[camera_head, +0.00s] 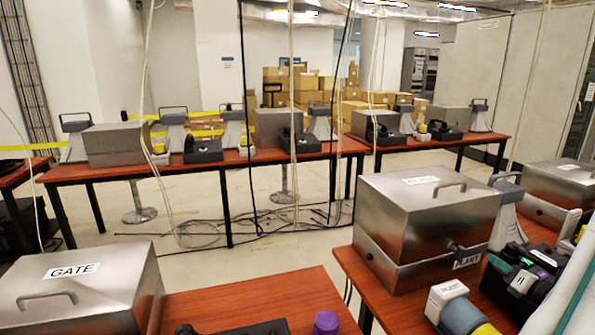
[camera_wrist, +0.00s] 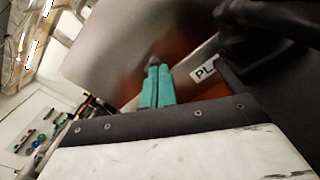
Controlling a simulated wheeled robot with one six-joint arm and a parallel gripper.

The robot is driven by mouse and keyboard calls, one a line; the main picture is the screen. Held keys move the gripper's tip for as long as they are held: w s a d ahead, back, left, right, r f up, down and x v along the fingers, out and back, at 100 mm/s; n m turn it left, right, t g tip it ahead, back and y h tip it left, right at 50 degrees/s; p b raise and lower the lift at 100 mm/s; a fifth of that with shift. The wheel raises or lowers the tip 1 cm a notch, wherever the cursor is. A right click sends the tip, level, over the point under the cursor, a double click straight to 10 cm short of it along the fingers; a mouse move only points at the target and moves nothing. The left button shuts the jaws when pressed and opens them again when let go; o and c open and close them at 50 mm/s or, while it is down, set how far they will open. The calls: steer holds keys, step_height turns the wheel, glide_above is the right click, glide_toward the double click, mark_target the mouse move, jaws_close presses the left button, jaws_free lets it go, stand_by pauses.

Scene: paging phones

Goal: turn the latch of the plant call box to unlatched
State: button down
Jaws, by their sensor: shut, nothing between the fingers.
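The plant call box (camera_head: 420,225) is a silver metal box with a lid handle and a PLANT label (camera_head: 467,261), on the red-brown table at right. Its dark latch (camera_head: 456,248) is on the front by the label, with a dark bar reaching right. The label shows partly in the wrist view (camera_wrist: 205,68). My gripper (camera_wrist: 158,70) has teal fingers, shut together and empty. A dark knob-like part (camera_wrist: 154,60), likely the latch, is right at the fingertips; whether they touch I cannot tell. In the head view the teal fingers (camera_head: 498,263) are just right of the box front.
The GATE box (camera_head: 90,285) stands at lower left. A purple object (camera_head: 326,322) and a yellow-and-blue object (camera_head: 458,310) lie near the table edges. Another metal box (camera_head: 565,182) is at right. Cables hang in the middle; tables with phones stand behind.

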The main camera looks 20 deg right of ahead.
steer(key=a+r+n, duration=0.1)
steer(key=a+n, duration=0.4)
steer(key=n, duration=0.1)
steer(key=w, duration=0.6)
steer(key=shift+w+d, duration=0.2)
steer(key=shift+w, duration=0.05)
stand_by(0.4)
steer(key=shift+d+f, duration=0.1)
steer(key=shift+f, duration=0.1)
stand_by(0.7)
